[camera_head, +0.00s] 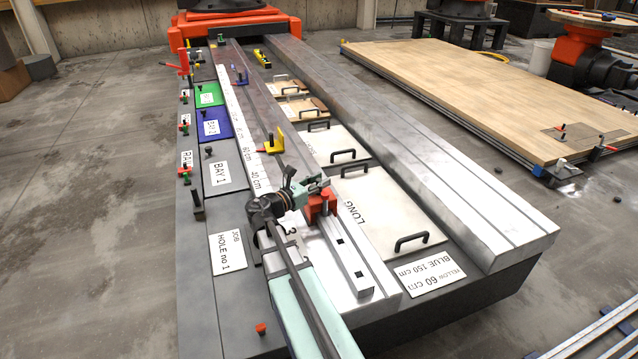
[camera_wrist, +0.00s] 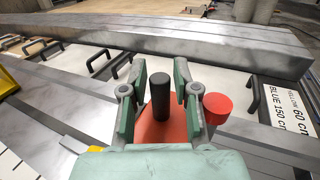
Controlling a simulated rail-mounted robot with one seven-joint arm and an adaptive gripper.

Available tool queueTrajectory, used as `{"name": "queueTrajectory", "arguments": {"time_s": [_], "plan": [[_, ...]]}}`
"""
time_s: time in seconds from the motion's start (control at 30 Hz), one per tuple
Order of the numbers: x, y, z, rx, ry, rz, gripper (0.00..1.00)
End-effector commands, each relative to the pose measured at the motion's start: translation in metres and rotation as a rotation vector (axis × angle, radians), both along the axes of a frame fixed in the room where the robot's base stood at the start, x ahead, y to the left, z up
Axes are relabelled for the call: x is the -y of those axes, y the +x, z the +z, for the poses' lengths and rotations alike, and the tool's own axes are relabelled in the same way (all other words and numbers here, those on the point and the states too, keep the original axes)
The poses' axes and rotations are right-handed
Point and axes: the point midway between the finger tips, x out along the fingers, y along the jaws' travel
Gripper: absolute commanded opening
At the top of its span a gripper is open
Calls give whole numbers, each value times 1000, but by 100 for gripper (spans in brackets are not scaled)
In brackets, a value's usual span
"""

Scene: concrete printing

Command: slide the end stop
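A red block (camera_head: 320,204) sits on the metal rail near the front. It also shows in the wrist view (camera_wrist: 152,133), with an upright black peg (camera_wrist: 160,95) and a round red knob (camera_wrist: 217,105) to the right. My gripper (camera_head: 322,184) is over this block. In the wrist view my gripper (camera_wrist: 162,78) has its fingers on either side of the peg, with gaps showing. A yellow stop (camera_head: 274,143) stands farther back by the scale, near the 40 and 60 cm marks. A blue stop (camera_head: 239,76) stands farther still.
A card (camera_head: 430,272) reads yellow 60 cm, blue 150 cm. White panels with black handles (camera_head: 410,242) lie right of the rail. Bay panels (camera_head: 222,175) and small red-topped clamps (camera_head: 184,172) line the left. A long metal beam (camera_head: 440,180) runs along the right.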

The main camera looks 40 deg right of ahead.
Motion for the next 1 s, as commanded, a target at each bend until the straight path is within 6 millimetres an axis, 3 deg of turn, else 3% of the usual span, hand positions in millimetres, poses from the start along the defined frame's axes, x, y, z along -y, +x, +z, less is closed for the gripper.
{"name": "queueTrajectory", "arguments": {"time_s": [0.13, 0.2, 0.23, 0.57, 0.9, 1.0], "plan": [[0, 0, 0, 0, 0, 0, 26], [0, 0, 0, 0, 0, 0, 1], [0, 0, 0, 0, 0, 0, 0], [3, 10, 3, -1, 0, 0, 0], [25, 67, 5, -2, 1, 1, 0], [28, 76, 3, -1, 0, 1, 0]]}}
